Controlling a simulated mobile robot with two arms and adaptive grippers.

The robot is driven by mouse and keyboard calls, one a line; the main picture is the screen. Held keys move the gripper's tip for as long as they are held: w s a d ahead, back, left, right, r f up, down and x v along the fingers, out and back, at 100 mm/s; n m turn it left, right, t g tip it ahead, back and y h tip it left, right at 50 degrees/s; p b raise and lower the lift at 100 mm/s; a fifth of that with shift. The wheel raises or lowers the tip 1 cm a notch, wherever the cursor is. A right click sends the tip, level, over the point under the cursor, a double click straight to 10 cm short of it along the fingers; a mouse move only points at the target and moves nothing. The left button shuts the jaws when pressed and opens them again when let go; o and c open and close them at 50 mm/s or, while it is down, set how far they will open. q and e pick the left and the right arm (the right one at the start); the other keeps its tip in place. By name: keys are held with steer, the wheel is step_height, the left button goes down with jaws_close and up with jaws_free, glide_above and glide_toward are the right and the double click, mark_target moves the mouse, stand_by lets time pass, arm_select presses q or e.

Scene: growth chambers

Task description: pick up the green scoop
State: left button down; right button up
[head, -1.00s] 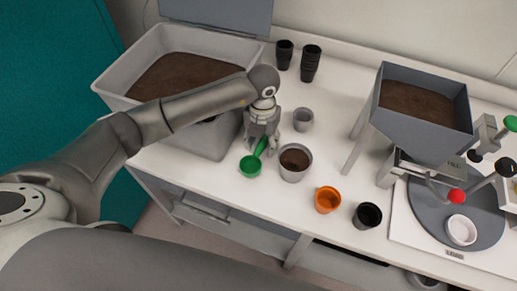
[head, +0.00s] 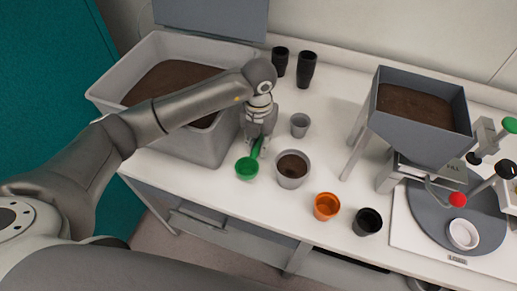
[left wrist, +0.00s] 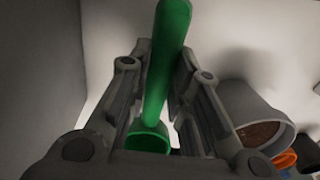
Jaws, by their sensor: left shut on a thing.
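The green scoop (head: 247,168) is at the front of the white table, left of the grey pot with soil. Its cup faces up and its handle rises to my left gripper (head: 262,146). In the left wrist view the scoop's green handle (left wrist: 168,50) runs between the two fingers, with the cup (left wrist: 148,138) beyond them. My left gripper, which also shows there (left wrist: 155,100), is shut on the handle. I cannot tell whether the cup touches the table. My right gripper is not in view.
The grey pot with soil (head: 292,181) stands close to the right of the scoop. A large soil bin (head: 208,148) is behind left. A small grey cup (head: 300,125), an orange pot (head: 326,206) and a black pot (head: 367,221) stand nearby. A hopper (head: 420,135) is at right.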

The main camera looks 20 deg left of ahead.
mark_target(250, 157)
arm_select(q)
steer(key=s+r, duration=0.1)
steer(key=r, duration=0.1)
steer(key=s+r+b, duration=0.1)
steer(key=s+r, duration=0.3)
steer(key=shift+s+a+r, duration=0.15)
steer(key=shift+a+r, duration=0.1)
steer(key=shift+r, duration=0.05)
steer(key=s+r+b, duration=0.1)
steer(key=s+r, duration=0.2)
steer(key=s, duration=0.5)
steer(key=shift+s+a+r+b, duration=0.3)
steer(key=shift+s+a+r, duration=0.05)
steer(key=shift+r, duration=0.05)
